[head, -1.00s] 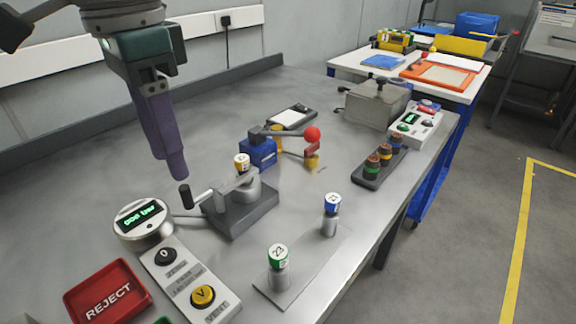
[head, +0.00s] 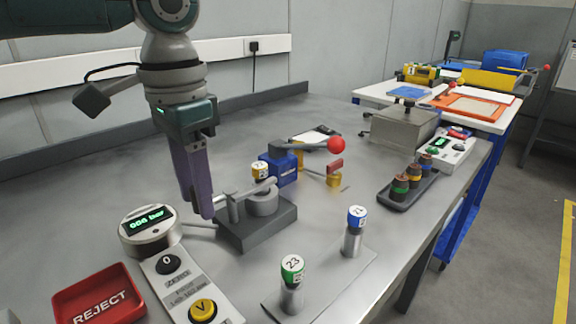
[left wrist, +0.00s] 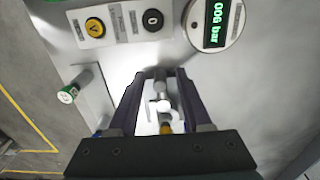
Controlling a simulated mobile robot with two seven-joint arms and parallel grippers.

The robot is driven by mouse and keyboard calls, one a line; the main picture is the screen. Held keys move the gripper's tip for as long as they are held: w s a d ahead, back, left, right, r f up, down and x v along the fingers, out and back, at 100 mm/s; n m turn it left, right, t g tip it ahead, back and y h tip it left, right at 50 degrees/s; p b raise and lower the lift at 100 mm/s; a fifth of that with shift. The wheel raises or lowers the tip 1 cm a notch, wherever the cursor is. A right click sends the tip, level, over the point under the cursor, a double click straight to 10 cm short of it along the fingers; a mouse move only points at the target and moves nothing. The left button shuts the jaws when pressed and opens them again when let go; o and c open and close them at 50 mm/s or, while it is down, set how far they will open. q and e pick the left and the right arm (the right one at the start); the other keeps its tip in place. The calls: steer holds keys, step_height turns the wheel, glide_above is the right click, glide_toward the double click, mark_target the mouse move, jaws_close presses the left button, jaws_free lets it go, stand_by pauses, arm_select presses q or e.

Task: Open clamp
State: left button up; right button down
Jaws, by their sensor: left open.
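The clamp (head: 262,232) has a dark grey base, a round metal seat and a light lever arm. A yellow-banded cylinder (head: 260,170) shows at its seat. My left gripper (head: 207,213) points down at the clamp's left side, over its lever end. In the left wrist view the two open fingers (left wrist: 161,75) stand on either side of the clamp's metal lever parts (left wrist: 160,106). The fingers hide the dark handle in the head view. I cannot tell whether they touch it. My right gripper is out of view.
A round gauge (head: 150,228) reading 006 bar and a button panel (head: 186,290) stand close left. The red REJECT tray (head: 98,297) is front left. A green-capped cylinder (head: 292,285) and a blue-capped one (head: 354,232) stand front right. A blue fixture with a red-ball lever (head: 336,145) is behind.

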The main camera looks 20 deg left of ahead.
arm_select(q)
steer(key=shift+f, duration=0.1)
jaws_close()
stand_by(0.3)
stand_by(1.1)
